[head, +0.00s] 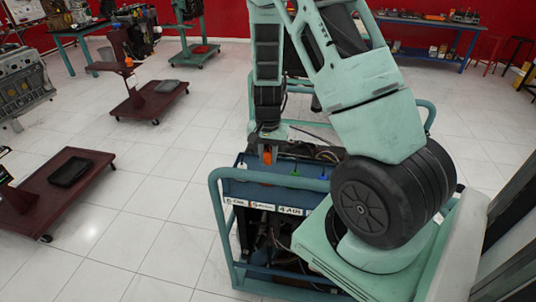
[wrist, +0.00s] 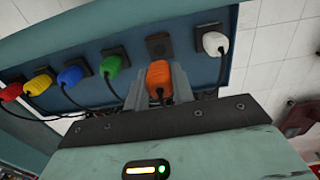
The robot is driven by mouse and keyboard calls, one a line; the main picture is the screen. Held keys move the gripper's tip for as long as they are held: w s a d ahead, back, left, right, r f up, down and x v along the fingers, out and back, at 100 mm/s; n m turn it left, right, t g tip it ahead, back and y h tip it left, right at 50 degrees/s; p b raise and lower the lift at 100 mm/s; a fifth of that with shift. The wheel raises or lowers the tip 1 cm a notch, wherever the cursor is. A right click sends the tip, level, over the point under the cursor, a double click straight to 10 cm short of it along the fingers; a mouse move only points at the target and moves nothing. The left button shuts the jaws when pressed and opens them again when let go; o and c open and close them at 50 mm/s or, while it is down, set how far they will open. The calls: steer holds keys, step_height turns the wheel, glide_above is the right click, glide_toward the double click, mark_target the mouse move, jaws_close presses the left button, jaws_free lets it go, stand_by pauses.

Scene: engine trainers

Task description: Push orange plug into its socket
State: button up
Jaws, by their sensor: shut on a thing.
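The orange plug (wrist: 158,74) is between the two fingers of my gripper (wrist: 160,88), which is shut on it. A dark cable hangs from the plug. Just beyond the plug in the wrist view is an empty dark square socket (wrist: 159,44) on the blue panel. The plug's front end looks close to the socket, but I cannot tell whether they touch. In the head view the orange plug (head: 267,154) shows below my gripper, over the blue panel (head: 280,188) of the engine trainer.
In the wrist view a white plug (wrist: 214,43) sits right of the empty socket. Green (wrist: 112,66), blue (wrist: 70,75), yellow (wrist: 38,84) and red (wrist: 12,91) plugs sit in sockets to the left, with cables trailing. The trainer's tubular frame (head: 222,215) surrounds the panel.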

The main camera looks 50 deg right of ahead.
mark_target(268, 151)
steer(key=shift+f+b, duration=2.35)
steer(key=shift+f, duration=0.55)
steer(key=shift+f+b, duration=0.4)
steer(key=shift+f, duration=0.15)
steer(key=o, duration=1.1)
step_height(268, 151, up, 18)
steer(key=shift+f+b, duration=0.25)
steer(key=shift+b, duration=0.05)
